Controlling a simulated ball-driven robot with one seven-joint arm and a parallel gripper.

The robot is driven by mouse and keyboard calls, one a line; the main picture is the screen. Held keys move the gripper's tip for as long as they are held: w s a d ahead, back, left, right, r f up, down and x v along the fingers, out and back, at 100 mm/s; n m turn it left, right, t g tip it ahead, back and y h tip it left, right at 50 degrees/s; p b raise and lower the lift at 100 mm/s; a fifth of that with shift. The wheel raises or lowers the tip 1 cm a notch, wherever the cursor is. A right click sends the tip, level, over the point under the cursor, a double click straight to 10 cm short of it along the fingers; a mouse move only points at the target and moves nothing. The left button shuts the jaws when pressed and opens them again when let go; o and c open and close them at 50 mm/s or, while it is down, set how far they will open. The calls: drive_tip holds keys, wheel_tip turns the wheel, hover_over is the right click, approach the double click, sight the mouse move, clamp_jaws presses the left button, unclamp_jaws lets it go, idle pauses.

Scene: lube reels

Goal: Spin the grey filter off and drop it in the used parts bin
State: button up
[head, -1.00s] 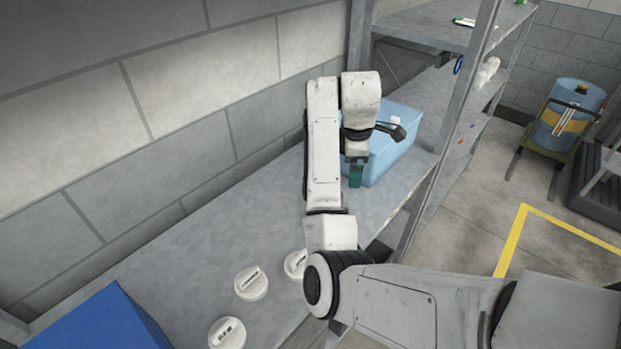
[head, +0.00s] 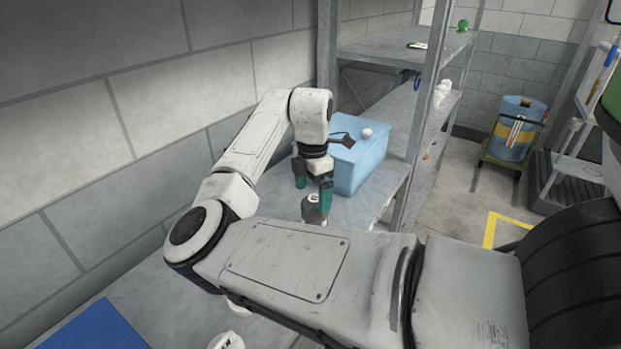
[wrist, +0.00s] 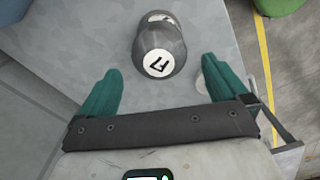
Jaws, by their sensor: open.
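The grey filter (head: 312,212) is a dark grey rounded cylinder with a white round label, standing on the metal bench. It also shows in the wrist view (wrist: 163,45), top centre, its label facing the camera. My gripper (head: 313,190) is open, its two green fingers above the filter. In the wrist view the fingers (wrist: 162,75) are spread on either side of and nearer than the filter, with gaps between. A light-blue bin (head: 362,168) stands on the bench just behind and right of the gripper; whether it is the used parts bin I cannot tell.
A white ball (head: 367,133) and a dark piece show at the blue bin's top. White round caps (head: 226,341) lie on the near bench, partly hidden by my arm. A grey shelf upright (head: 424,125) rises right of the bin. A blue box (head: 95,328) is lower left.

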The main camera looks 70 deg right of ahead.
sight(314, 210)
drive_tip(key=shift+f, duration=3.1)
drive_tip(key=shift+c, duration=0.3)
drive_tip(key=c, duration=1.2)
drive_tip(key=shift+r+n+p, duration=0.2)
drive_tip(key=shift+n+p, duration=0.2)
drive_tip(key=shift+p, duration=0.6)
drive_tip(key=n+p, duration=0.2)
drive_tip(key=p, duration=0.2)
drive_tip(key=shift+s+n, duration=0.15)
drive_tip(key=shift+n, duration=0.25)
drive_tip(key=shift+n+p, duration=0.6)
drive_tip(key=shift+p, duration=0.35)
drive_tip(key=shift+f, duration=0.1)
drive_tip(key=shift+f, duration=0.15)
